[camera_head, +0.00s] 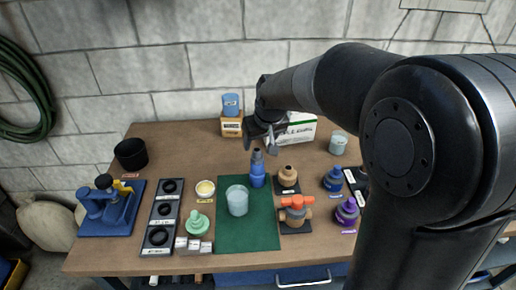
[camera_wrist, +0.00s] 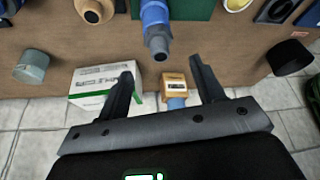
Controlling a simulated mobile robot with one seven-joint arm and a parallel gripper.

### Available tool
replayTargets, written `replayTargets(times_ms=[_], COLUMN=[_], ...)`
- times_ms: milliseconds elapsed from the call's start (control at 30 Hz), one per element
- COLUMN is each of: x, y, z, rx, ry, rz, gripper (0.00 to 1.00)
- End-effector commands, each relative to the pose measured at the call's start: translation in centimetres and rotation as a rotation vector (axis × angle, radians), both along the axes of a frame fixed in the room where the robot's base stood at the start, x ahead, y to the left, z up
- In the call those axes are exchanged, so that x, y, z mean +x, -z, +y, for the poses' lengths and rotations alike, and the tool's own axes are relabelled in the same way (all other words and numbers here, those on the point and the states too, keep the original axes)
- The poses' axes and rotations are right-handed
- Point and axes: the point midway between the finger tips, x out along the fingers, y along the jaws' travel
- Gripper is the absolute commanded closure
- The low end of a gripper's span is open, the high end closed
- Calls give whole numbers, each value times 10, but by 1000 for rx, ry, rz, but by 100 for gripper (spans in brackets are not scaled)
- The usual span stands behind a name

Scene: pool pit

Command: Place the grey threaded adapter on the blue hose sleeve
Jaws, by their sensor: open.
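The blue hose sleeve (camera_head: 257,178) stands upright at the back edge of the green mat. A dark grey tapered piece, which looks like the grey threaded adapter (camera_head: 257,155), sits on its top, in line with it. In the wrist view the sleeve (camera_wrist: 154,14) shows at the top, with the grey adapter (camera_wrist: 158,46) on its near end. My gripper (camera_head: 262,147) is open and empty, behind and above the adapter. In the wrist view the fingertips (camera_wrist: 161,67) are apart, and the adapter's end shows beyond them, not between them. How firmly the adapter is seated cannot be told.
A clear cup (camera_head: 237,202) stands on the green mat (camera_head: 262,233). Tan (camera_head: 288,176), orange-handled (camera_head: 296,213), blue (camera_head: 333,179) and purple (camera_head: 347,211) fittings stand to the right. A white-green box (camera_head: 300,128) and a small orange box (camera_head: 231,127) are at the back.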

Motion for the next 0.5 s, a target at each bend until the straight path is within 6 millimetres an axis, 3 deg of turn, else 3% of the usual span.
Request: replayTargets(times_ms=[200, 367, 500], x=[-13, -19, -40], y=[-35, -47, -57], z=[-5, -7, -15], rx=[0, 0, -9], ry=[1, 3, 24], rz=[-3, -2, -10], gripper=[39, 39, 39])
